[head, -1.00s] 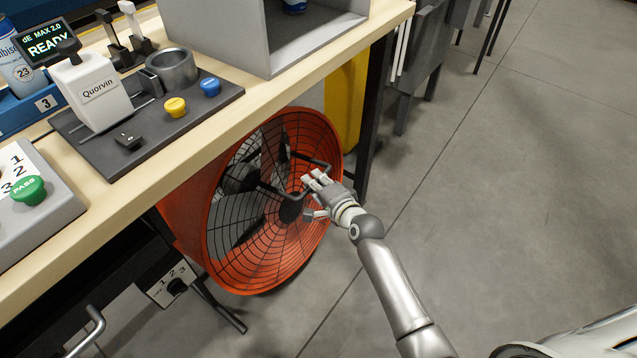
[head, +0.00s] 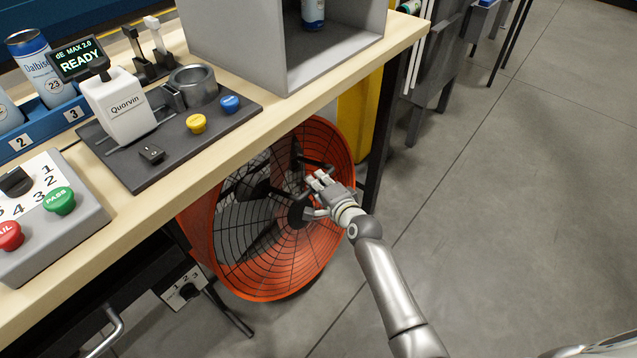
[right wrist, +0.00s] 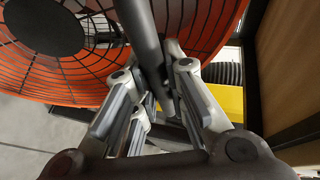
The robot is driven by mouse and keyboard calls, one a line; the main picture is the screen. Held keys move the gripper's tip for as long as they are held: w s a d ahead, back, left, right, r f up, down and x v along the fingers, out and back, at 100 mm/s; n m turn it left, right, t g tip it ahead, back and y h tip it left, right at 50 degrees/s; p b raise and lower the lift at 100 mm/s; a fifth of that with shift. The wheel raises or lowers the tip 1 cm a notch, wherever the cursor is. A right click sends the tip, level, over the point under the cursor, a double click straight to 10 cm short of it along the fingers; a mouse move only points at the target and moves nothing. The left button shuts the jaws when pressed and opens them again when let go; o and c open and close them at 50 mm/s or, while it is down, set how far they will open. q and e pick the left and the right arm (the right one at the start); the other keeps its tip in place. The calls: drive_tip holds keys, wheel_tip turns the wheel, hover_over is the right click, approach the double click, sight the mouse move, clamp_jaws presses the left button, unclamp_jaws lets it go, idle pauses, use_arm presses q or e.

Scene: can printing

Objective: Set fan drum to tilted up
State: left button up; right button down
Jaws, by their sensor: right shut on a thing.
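The orange fan drum (head: 201,225) stands on the floor under the bench edge, its black wire grille (head: 260,235) facing the front right. It also shows in the right wrist view (right wrist: 110,85). A dark bar handle (right wrist: 143,40) crosses in front of the grille. My right gripper (head: 316,192) is at the upper right part of the grille, shut on the handle. In the right wrist view the bar runs between the fingers (right wrist: 160,95). The gripper hides part of the handle in the head view. My left gripper is not in view.
The wooden bench (head: 150,190) overhangs the fan. On it are a Quorvin device (head: 117,105), a button box (head: 60,235) and a grey open box (head: 335,55). A dark bench leg (head: 378,150) and a yellow object (head: 352,120) stand behind the fan. The floor at right is clear.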

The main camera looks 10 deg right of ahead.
drive_tip(key=c, duration=1.5)
unclamp_jaws()
drive_tip(key=shift+r, duration=0.1)
drive_tip(key=shift+o, duration=0.2)
drive_tip(key=v, duration=1.2)
drive_tip(key=shift+d, duration=0.1)
